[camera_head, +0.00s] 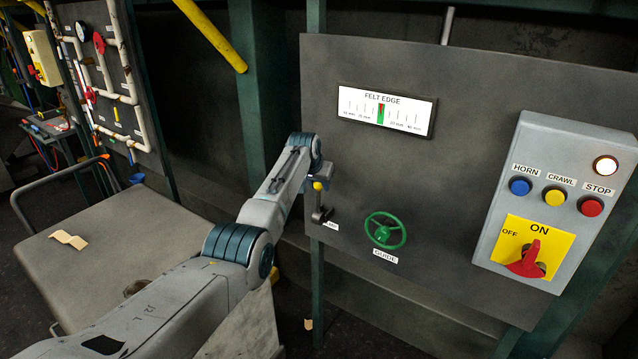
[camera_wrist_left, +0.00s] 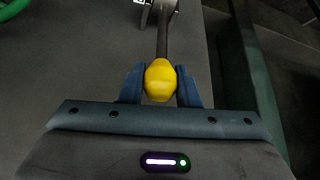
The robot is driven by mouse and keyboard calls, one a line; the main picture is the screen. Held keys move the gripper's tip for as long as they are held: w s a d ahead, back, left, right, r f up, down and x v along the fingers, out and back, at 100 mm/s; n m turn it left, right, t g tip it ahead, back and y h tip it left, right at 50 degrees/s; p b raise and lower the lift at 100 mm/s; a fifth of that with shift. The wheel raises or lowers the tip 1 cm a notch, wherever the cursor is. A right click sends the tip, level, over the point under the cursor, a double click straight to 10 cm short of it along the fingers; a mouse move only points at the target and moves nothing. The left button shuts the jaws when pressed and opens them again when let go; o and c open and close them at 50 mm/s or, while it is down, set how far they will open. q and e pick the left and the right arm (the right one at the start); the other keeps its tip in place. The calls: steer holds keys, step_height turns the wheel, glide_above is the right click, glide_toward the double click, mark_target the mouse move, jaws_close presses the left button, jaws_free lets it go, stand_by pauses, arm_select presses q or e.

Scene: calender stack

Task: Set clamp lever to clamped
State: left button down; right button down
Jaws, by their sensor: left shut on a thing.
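The clamp lever has a yellow knob (camera_head: 318,186) and a dark shaft, at the left edge of the grey panel in the head view. In the left wrist view the yellow knob (camera_wrist_left: 160,80) sits between the two blue fingers of my left gripper (camera_wrist_left: 160,86), which is shut on it. The shaft (camera_wrist_left: 162,35) runs from the knob to a bracket at the top of that view. In the head view my left gripper (camera_head: 318,178) is at the knob, partly hidden by my wrist. The label by the lever base is too small to read. My right gripper is not in view.
The panel (camera_head: 450,140) holds a FELT EDGE gauge (camera_head: 386,110), a green GUIDE handwheel (camera_head: 385,231) and a control box with HORN, CRAWL and STOP buttons and a red switch (camera_head: 527,262). A grey cart (camera_head: 120,235) stands at left, and pipes run behind it.

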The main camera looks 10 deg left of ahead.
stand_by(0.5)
arm_select(q)
steer(key=c, duration=1.3)
jaws_free()
steer(key=shift+w, duration=0.1)
steer(key=shift+o, duration=1)
steer(key=shift+w+d+f, duration=0.1)
steer(key=shift+s+r, duration=0.35)
steer(key=shift+r, duration=0.25)
steer(key=b+v, duration=0.3)
steer(key=v, duration=0.6)
steer(key=shift+r, duration=0.25)
